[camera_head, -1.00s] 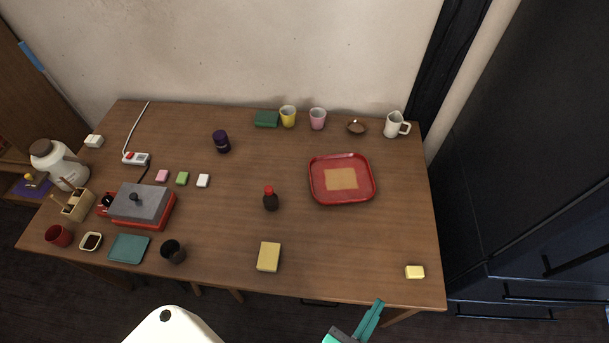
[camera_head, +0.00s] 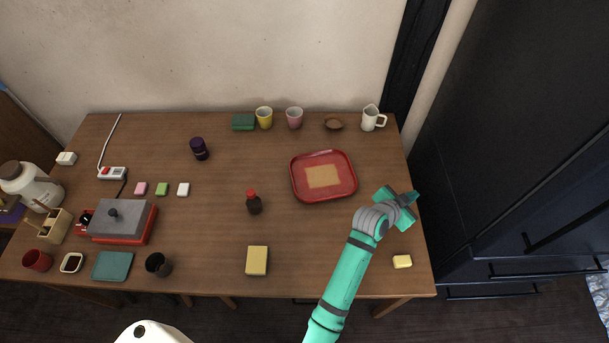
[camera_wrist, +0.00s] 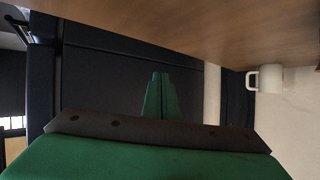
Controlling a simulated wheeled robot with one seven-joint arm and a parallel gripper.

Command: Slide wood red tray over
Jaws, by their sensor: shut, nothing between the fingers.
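The red tray (camera_head: 346,189) lies flat on the right half of the wooden table, with a tan square patch (camera_head: 323,176) in its middle. My gripper (camera_head: 415,196) is at the table's right edge, to the right of the tray and apart from it. Its fingers are shut with nothing in them and point right, away from the tray. In the wrist view the shut green fingers (camera_wrist: 158,95) show in the middle, with the table's underside or top at the upper edge. The tray is not in the wrist view.
A white mug (camera_head: 372,118) stands behind my gripper, and it also shows in the wrist view (camera_wrist: 268,78). A yellow block (camera_head: 402,262) lies in front of my gripper. A dark cabinet (camera_head: 500,150) stands right of the table.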

